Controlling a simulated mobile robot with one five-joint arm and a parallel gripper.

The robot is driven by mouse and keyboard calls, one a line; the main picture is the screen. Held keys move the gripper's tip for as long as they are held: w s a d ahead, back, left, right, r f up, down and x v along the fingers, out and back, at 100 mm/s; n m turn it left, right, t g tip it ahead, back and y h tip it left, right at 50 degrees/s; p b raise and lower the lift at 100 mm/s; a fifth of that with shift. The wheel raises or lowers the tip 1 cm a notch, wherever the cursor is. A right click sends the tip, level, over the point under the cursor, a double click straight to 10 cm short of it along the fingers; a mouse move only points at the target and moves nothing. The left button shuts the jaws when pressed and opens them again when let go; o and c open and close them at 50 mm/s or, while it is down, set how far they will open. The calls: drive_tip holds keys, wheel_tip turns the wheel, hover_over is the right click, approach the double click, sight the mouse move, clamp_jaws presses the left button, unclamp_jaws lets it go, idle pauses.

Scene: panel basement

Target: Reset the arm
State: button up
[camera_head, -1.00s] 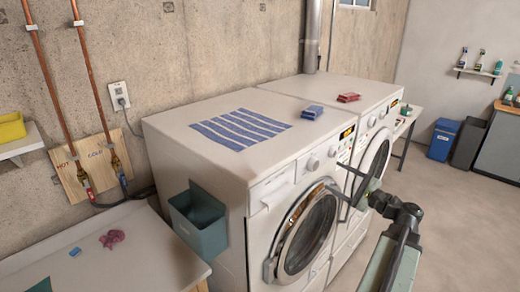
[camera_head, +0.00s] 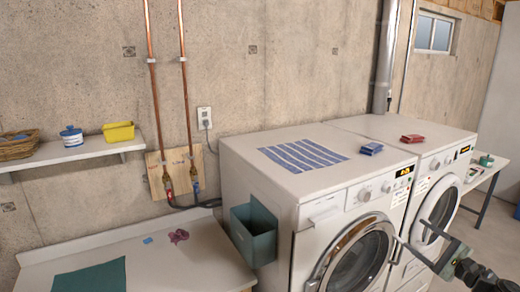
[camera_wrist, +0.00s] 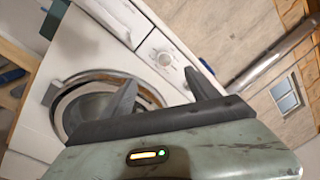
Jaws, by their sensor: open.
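My gripper (camera_head: 425,238) is at the lower right of the head view, in front of the right-hand washing machine. In the wrist view my gripper (camera_wrist: 160,92) has its two dark fingers spread wide apart, with nothing between them. A white machine with a round door (camera_wrist: 88,103) lies beyond the fingers in that view, tilted in the picture. My arm enters the head view from the lower right corner.
Two white machines stand side by side; the left one (camera_head: 245,160) bears a striped cloth (camera_head: 303,155) and a blue box (camera_head: 371,149), the right one a red box (camera_head: 412,138). A teal bin (camera_head: 254,236) hangs on the left machine's side. A low counter (camera_head: 200,262) is at left.

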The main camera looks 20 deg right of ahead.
drive_tip(key=w+a+f+n+g+y, duration=0.1)
drive_tip(key=w+a+f+n+g, duration=0.3)
drive_tip(key=a, duration=0.5)
drive_tip(key=w+a+f+n+g+y+b, duration=0.1)
drive_tip(key=w+a+f+n+g+y, duration=0.15)
drive_tip(key=w+a+f, duration=0.4)
drive_tip(key=w+a+f+n+g+y, duration=0.15)
drive_tip(key=a+f+n+g, duration=0.35)
drive_tip(key=a, duration=0.6)
drive_tip(key=s+a+f+n+g+h, duration=0.1)
drive_tip(key=a+f+n+g+h, duration=0.2)
drive_tip(key=a, duration=0.7)
drive_tip(key=s+a+f+n+g+h+b, duration=0.1)
drive_tip(key=a+f+n+g+h, duration=0.2)
drive_tip(key=a+f+n+h, duration=0.2)
drive_tip(key=a+f+n, duration=0.3)
drive_tip(key=a, duration=0.3)
drive_tip(key=shift+s+a+f+g+h, duration=0.15)
drive_tip(key=shift+f+g+h, duration=0.15)
drive_tip(key=shift+f+g, duration=0.1)
